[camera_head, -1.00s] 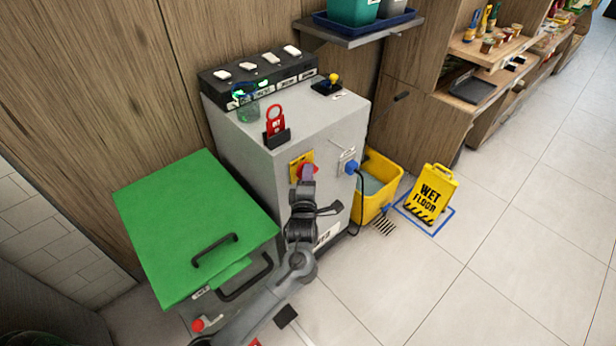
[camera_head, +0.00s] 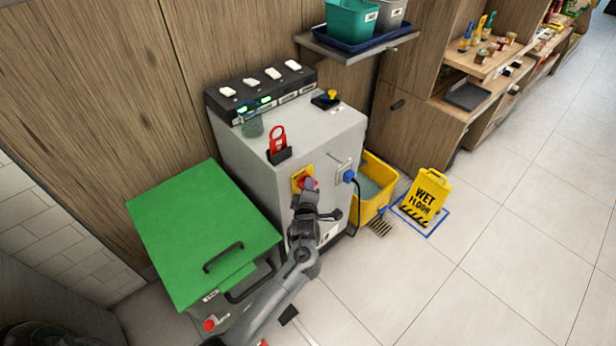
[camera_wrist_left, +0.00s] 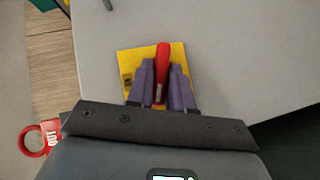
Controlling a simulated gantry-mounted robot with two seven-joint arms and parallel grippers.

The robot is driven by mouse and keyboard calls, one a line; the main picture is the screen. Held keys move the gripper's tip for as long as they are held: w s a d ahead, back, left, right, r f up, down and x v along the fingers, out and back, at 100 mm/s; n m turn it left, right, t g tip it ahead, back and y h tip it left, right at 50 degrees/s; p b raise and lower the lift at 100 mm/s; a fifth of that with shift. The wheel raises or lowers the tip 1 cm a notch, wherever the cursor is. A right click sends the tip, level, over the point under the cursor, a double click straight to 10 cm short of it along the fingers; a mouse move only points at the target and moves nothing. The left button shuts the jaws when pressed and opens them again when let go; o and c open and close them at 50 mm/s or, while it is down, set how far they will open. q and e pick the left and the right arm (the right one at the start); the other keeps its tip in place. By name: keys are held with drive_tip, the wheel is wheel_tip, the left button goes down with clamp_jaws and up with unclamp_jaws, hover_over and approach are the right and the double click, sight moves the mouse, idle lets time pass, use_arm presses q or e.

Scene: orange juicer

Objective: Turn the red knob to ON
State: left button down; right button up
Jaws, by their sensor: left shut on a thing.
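The red knob (camera_head: 309,183) sits on a yellow plate (camera_head: 297,180) on the front of the grey cabinet (camera_head: 290,150). My left gripper (camera_head: 309,190) is at the knob, its fingers on either side of it. In the left wrist view, the red knob (camera_wrist_left: 162,62) points up the picture between the two purple fingers of my left gripper (camera_wrist_left: 162,78), shut on it. The yellow plate (camera_wrist_left: 128,62) shows behind the fingers. Any ON or OFF marks are too small or hidden to read. My right gripper is not in view.
A red lockout tag (camera_head: 277,140) stands in a black holder on the cabinet top; it also shows in the left wrist view (camera_wrist_left: 34,140). A blue plug (camera_head: 349,176) with a cable is right of the knob. A green lid (camera_head: 200,230) lies left; a yellow wet-floor sign (camera_head: 427,198) stands right.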

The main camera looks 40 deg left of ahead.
use_arm(q)
drive_tip(key=m+g+p, duration=0.1)
drive_tip(key=g+p, duration=0.1)
drive_tip(key=p, duration=0.1)
drive_tip(key=m+g+p, duration=0.1)
drive_tip(key=p, duration=0.2)
drive_tip(key=r+m+g+p, duration=0.1)
drive_tip(key=g+p, duration=0.1)
drive_tip(key=p, duration=0.1)
drive_tip(key=shift+w+m+g+h, duration=0.3)
drive_tip(key=shift+h, duration=0.1)
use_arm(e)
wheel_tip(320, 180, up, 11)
use_arm(q)
drive_tip(key=shift+w+d+f+m+g+b, duration=0.15)
drive_tip(key=shift+m+g+b, duration=0.6)
drive_tip(key=shift+g+b, duration=0.75)
drive_tip(key=shift+w+a+f+m+g+b, duration=0.1)
drive_tip(key=shift+m+g+b, duration=0.65)
drive_tip(key=shift+g+b, duration=0.75)
use_arm(e)
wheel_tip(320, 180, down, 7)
drive_tip(key=shift+b, duration=0.3)
use_arm(q)
drive_tip(key=shift+s+t, duration=0.1)
drive_tip(key=shift+t, duration=0.2)
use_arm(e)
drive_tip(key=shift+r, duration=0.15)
